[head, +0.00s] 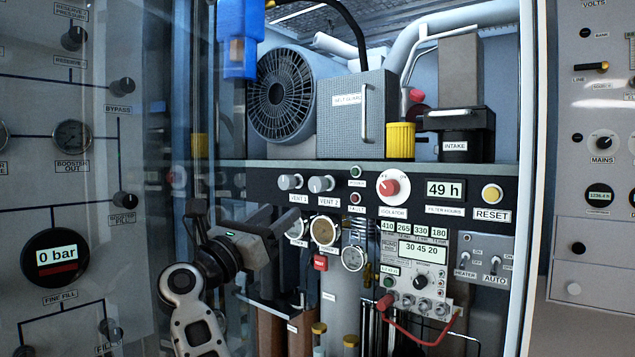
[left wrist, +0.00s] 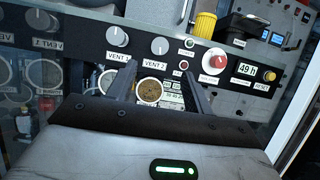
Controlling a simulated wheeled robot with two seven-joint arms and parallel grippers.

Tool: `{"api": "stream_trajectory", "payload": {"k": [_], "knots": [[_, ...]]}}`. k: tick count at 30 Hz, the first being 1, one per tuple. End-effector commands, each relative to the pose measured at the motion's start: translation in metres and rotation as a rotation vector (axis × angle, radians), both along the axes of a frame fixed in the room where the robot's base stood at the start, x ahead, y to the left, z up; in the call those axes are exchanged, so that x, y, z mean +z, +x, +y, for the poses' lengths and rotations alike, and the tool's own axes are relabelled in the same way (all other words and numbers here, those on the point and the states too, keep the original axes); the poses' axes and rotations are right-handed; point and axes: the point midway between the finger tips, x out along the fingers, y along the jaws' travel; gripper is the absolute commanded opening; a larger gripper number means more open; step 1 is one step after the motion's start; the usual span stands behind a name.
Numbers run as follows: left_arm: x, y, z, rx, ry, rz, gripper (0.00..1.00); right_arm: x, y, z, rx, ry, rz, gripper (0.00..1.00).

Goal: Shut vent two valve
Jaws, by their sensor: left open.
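The vent two valve is a grey knob (head: 321,184) above a "VENT 2" label on the black strip of the panel. It also shows in the left wrist view as a pale round knob (left wrist: 160,46), with its pointer mark hard to read. A matching vent one knob (head: 290,182) sits just left of it. My left gripper (head: 283,222) is below and left of these knobs in the head view. In the left wrist view its two fingers (left wrist: 159,68) are apart and empty, with the vent two knob beyond and above their tips, not touched. My right gripper is not in view.
Gauges (head: 324,231) sit under the knobs, close to my left gripper. A red isolator knob (head: 391,187) and a yellow reset button (head: 491,194) are to the right. A glass door (head: 150,180) stands at the left. A red hose (head: 420,335) loops at the lower right.

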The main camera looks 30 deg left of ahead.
Motion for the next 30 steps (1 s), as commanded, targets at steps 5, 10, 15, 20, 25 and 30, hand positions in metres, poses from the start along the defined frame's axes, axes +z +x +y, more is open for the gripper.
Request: {"api": "stream_trajectory", "payload": {"k": [5,10,15,20,25,30], "knots": [[0.019,0.037,-0.004,-0.003,0.000,0.001,0.51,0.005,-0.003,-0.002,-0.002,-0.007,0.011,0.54],[0.033,0.071,-0.006,-0.002,0.002,0.001,0.51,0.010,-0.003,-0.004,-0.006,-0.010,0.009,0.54],[0.044,0.100,-0.009,-0.001,0.003,0.001,0.51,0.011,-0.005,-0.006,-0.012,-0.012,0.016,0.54],[0.050,0.116,-0.009,0.001,0.004,0.001,0.51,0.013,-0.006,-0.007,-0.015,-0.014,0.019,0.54],[0.052,0.123,-0.010,0.003,0.004,0.001,0.51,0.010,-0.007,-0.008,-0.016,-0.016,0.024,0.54],[0.051,0.124,-0.010,0.003,0.004,0.001,0.51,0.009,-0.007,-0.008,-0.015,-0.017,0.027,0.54]]}}
